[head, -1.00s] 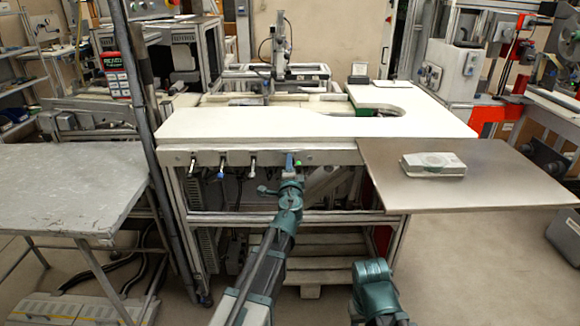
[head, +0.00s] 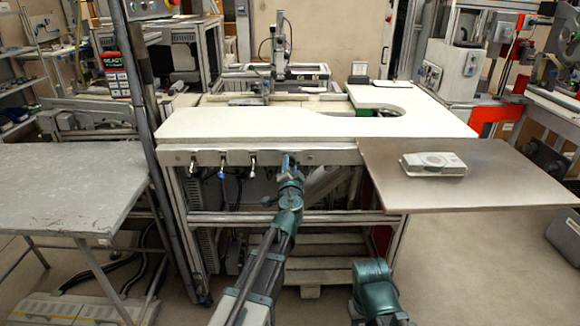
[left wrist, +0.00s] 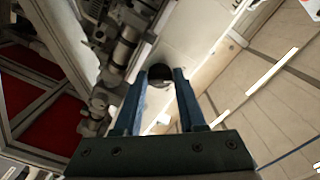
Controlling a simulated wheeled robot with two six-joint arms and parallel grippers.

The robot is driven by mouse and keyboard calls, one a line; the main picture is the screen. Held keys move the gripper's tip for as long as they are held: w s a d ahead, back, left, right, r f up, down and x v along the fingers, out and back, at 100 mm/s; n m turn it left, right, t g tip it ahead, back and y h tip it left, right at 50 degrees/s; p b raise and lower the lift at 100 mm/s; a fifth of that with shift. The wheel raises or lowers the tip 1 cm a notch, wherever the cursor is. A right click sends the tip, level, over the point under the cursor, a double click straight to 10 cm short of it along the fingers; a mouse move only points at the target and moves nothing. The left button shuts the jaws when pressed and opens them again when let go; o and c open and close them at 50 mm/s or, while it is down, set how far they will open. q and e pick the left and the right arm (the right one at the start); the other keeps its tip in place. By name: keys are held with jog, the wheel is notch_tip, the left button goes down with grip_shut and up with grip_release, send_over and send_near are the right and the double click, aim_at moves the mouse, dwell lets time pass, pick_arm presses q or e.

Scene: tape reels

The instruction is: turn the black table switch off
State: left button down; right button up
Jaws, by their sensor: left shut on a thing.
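The black table switch (left wrist: 160,75) shows in the left wrist view as a dark round knob on the pale front of the table, between the tips of two blue fingers. My left gripper (left wrist: 158,78) is shut on it. In the head view my left gripper (head: 288,160) is at the front rail of the white table, at the right end of a row of small switches, and hides the black switch there. Only a teal link of my right arm shows at the bottom of the head view. My right gripper is out of view.
Other small switches sit left along the rail, one with a blue part (head: 221,170) and one with a pale lever (head: 253,165). A brown side board (head: 480,185) holds a grey device (head: 434,163). A grey table (head: 70,190) stands at the left.

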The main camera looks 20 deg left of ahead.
pick_arm(q)
jog(key=shift+s, duration=0.1)
jog(key=c, duration=0.5)
grip_release()
